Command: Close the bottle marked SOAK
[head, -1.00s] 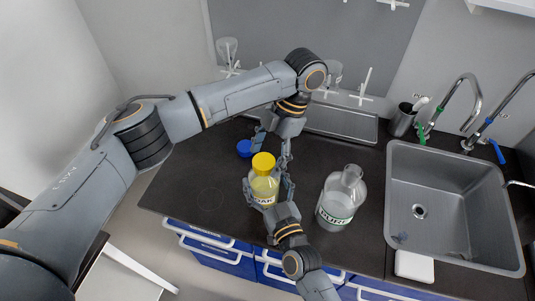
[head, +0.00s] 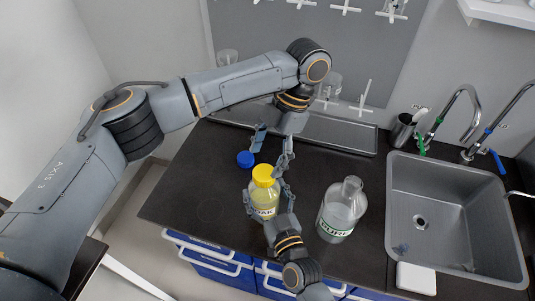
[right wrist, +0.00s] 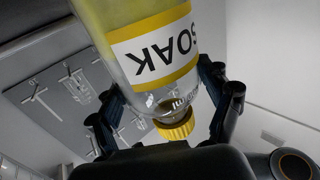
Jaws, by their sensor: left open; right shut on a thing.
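The SOAK bottle (head: 266,199) stands on the dark counter, with yellow liquid inside and a white-and-yellow label. A yellow cap (head: 263,171) sits on its neck. The right wrist view shows the bottle (right wrist: 155,60) upside down in the picture, with the cap (right wrist: 175,129) over the neck; how tight it is I cannot tell. My right gripper (head: 266,194) is shut around the bottle body, a finger on each side. My left gripper (head: 272,148) is open, above and just behind the cap, its fingers apart and empty.
A clear PURE bottle (head: 340,210) with an uncapped neck stands to the right. A blue cap (head: 245,159) lies on the counter behind left. The counter's left part is free.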

